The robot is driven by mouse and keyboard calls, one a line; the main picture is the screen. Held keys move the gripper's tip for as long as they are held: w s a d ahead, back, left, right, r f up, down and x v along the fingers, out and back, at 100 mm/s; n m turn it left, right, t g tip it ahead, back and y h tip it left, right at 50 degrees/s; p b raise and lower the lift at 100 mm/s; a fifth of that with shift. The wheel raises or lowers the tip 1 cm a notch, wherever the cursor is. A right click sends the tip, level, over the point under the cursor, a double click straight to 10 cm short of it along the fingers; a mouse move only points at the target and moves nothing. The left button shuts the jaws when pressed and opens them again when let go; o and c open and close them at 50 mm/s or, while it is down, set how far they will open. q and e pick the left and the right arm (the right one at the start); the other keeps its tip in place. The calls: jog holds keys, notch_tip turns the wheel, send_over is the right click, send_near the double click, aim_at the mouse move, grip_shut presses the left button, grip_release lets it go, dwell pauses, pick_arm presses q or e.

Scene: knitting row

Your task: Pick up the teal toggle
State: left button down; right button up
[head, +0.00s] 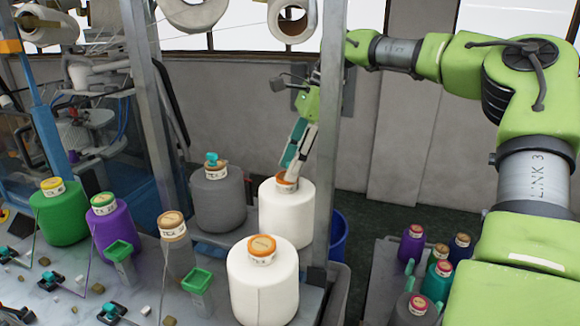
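A small teal toggle (211,158) rests on the top of the grey yarn cone (218,203). Other small teal toggles on black bases sit on the table at the left, one at mid-left (50,277) and one near the front edge (112,309). My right gripper (291,168) points down just above the orange-topped white cone (286,222), to the right of the grey cone. A teal strip shows along its left side; I cannot tell whether it is part of the gripper. The finger gap is unclear. My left gripper is out of view.
A green cone (61,217), a purple cone (112,231) and a front white cone (262,287) crowd the table. Green cups (198,281) stand between them. A grey upright post (327,130) rises close beside my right gripper. A cart with several small spools (437,280) is at right.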

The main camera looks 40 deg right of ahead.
jog(key=c, duration=0.8)
jog(key=shift+r, duration=0.25)
notch_tip(320, 180, up, 8)
jog(key=shift+r+b, duration=0.25)
jog(key=shift+b, duration=0.7)
jog(key=shift+r, duration=0.55)
